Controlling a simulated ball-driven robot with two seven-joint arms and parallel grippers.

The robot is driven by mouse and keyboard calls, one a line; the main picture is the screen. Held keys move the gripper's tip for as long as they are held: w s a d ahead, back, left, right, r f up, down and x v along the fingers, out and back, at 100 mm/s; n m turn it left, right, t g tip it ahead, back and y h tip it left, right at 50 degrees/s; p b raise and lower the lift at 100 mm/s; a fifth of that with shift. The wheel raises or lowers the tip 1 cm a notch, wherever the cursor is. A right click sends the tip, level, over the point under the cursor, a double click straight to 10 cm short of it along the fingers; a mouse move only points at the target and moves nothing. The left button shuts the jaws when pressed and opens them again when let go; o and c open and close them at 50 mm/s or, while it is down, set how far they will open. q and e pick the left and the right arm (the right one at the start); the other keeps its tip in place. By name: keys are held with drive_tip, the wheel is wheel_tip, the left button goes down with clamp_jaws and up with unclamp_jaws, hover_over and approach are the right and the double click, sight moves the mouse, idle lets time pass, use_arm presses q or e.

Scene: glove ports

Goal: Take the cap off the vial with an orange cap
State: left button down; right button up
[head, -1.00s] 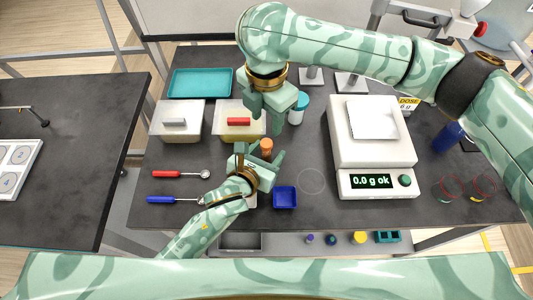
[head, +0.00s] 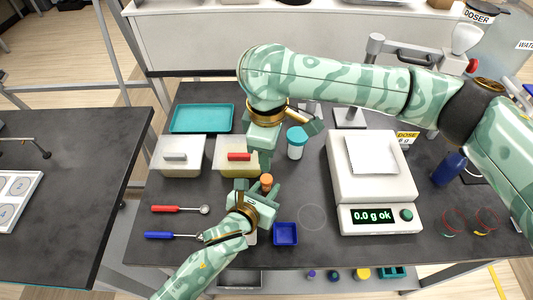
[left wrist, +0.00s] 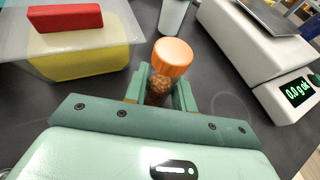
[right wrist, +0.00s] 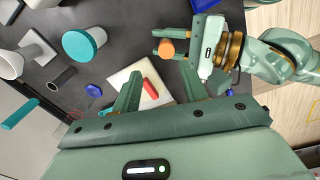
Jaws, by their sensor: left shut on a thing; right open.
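The vial has an orange cap (head: 266,180) and a brown, grainy-looking body (left wrist: 158,88). My left gripper (head: 262,190) is shut around the vial's body, below the cap. In the left wrist view the cap (left wrist: 172,57) stands clear above the fingers, still on the vial. My right gripper (right wrist: 160,85) is open and empty, above and behind the vial in the head view. In the right wrist view the orange cap (right wrist: 167,48) lies beyond its fingertips, to the upper right, apart from them. The vial's lower end is hidden by my left gripper.
A yellow box with a red-handled lid (head: 238,157) stands close behind the vial, beside a second lidded box (head: 180,157). A teal-capped jar (head: 296,142) and a balance (head: 375,180) stand to the right. A blue tray (head: 285,233) lies in front.

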sight(267, 178)
drive_tip(key=m, duration=0.6)
drive_tip(key=shift+m, duration=0.4)
drive_tip(key=m, duration=0.6)
drive_tip(key=shift+s+a+f+m, duration=0.1)
drive_tip(key=shift+f+m, duration=0.05)
drive_tip(key=shift+m, duration=0.15)
drive_tip(key=m, duration=0.5)
drive_tip(key=shift+s+f+m, duration=0.1)
drive_tip(key=shift+m, duration=0.2)
drive_tip(key=m, duration=0.4)
drive_tip(key=shift+a, duration=0.15)
drive_tip(key=shift+s+f+m, duration=0.1)
drive_tip(key=shift+f+m, duration=0.1)
drive_tip(key=shift+m, duration=0.3)
wheel_tip(267, 178, down, 8)
drive_tip(key=shift+r, duration=0.2)
